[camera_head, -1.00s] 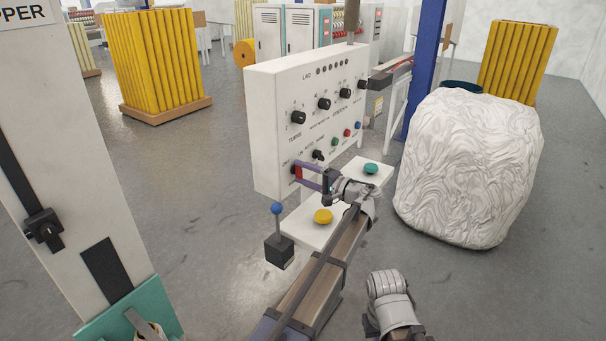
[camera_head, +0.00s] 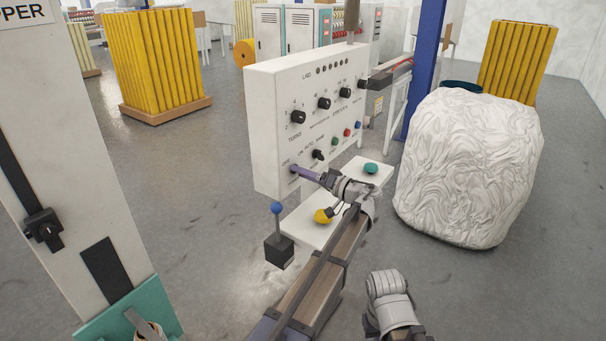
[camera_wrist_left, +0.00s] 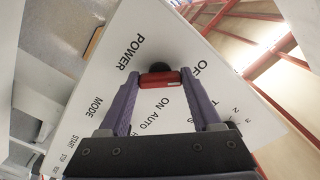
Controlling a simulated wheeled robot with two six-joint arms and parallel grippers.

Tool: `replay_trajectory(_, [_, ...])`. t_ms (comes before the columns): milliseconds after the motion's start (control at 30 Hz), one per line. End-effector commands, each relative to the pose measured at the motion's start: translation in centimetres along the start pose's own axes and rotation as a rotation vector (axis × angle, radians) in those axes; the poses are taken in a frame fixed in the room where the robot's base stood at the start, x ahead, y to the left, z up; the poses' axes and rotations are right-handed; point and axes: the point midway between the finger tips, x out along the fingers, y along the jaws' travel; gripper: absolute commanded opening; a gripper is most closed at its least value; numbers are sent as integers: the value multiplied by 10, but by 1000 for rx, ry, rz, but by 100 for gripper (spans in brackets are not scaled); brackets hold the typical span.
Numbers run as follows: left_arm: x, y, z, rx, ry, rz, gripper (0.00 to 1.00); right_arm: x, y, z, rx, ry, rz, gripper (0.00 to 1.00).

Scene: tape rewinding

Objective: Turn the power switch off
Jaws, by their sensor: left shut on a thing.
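The white control panel (camera_head: 270,100) stands upright ahead of me. Its power switch has a red handle (camera_wrist_left: 160,79) on a dark round base, low at the panel's left end. My left gripper (camera_head: 297,171) reaches the switch, and its purple fingers are shut on the two ends of the red handle. It also shows in the left wrist view (camera_wrist_left: 158,82), with POWER, OFF, ON and AUTO printed around the handle. In the head view the fingers overlap and hide the handle. My right gripper is not in view.
Several black knobs, including one (camera_head: 298,117), sit above the switch. A white shelf (camera_head: 300,228) below carries a yellow button (camera_head: 323,216) and a teal button (camera_head: 371,168). A blue-ball lever (camera_head: 277,208) stands nearby. A white wrapped bale (camera_head: 465,170) is at right.

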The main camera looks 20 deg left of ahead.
Motion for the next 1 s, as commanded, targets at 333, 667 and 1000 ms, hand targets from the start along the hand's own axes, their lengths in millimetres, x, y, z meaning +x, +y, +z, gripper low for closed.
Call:
replay_trajectory(333, [0, 0, 1, -37, -3, 2, 9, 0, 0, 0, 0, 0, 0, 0])
replay_trajectory(667, [0, 0, 1, -36, -3, 2, 70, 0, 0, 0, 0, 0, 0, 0])
replay_trajectory(1000, [0, 0, 0, -35, -1, 1, 95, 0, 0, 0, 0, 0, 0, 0])
